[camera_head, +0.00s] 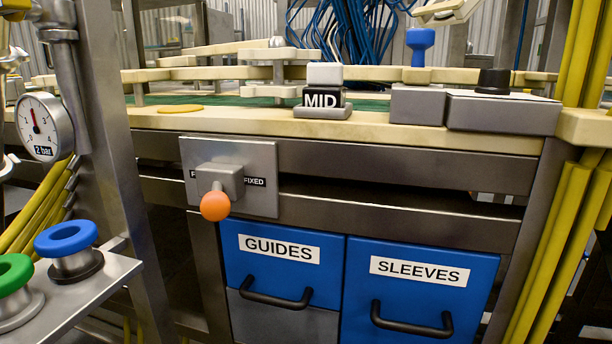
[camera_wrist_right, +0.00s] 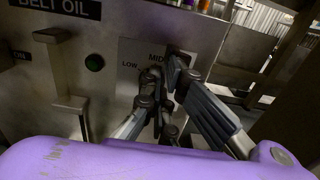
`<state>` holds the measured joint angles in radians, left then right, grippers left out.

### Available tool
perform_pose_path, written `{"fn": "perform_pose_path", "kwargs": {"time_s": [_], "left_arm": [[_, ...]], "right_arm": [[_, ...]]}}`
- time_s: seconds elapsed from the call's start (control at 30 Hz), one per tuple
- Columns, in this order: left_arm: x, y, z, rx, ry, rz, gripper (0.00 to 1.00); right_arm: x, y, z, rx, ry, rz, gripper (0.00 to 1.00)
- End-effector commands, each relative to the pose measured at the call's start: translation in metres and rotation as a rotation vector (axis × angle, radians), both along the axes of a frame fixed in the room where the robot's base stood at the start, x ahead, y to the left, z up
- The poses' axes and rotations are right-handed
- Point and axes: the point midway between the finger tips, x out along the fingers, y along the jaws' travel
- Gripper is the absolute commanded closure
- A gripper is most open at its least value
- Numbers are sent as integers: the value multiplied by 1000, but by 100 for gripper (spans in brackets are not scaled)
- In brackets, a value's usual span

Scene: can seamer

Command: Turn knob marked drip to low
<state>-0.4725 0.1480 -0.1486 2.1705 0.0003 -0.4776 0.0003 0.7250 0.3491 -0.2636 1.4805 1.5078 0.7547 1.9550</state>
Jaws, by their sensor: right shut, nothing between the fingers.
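In the right wrist view, a pale plate (camera_wrist_right: 128,48) with LOW and MID markings is on a grey metal panel. My right gripper (camera_wrist_right: 166,80) is in front of this plate, shut with nothing held, its fingertips close to the MID mark. The fingers cover the middle of the plate, so the knob and its pointer cannot be made out clearly. Whether the fingers touch the knob cannot be told. No drip marking is readable in either view. My left gripper is not in view.
The head view shows an orange-knobbed lever (camera_head: 215,206), blue drawers (camera_head: 420,285) and a pressure gauge (camera_head: 44,127).

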Motion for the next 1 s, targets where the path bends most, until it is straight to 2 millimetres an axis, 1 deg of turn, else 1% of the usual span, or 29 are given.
{"fn": "perform_pose_path", "kwargs": {"time_s": [0.1,0.3,1.0], "left_arm": [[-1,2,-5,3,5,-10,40],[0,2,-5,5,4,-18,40],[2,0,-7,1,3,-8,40]], "right_arm": [[9,-3,-2,0,1,-1,100],[16,-4,0,0,0,1,100],[18,-3,0,2,-3,4,100]]}}
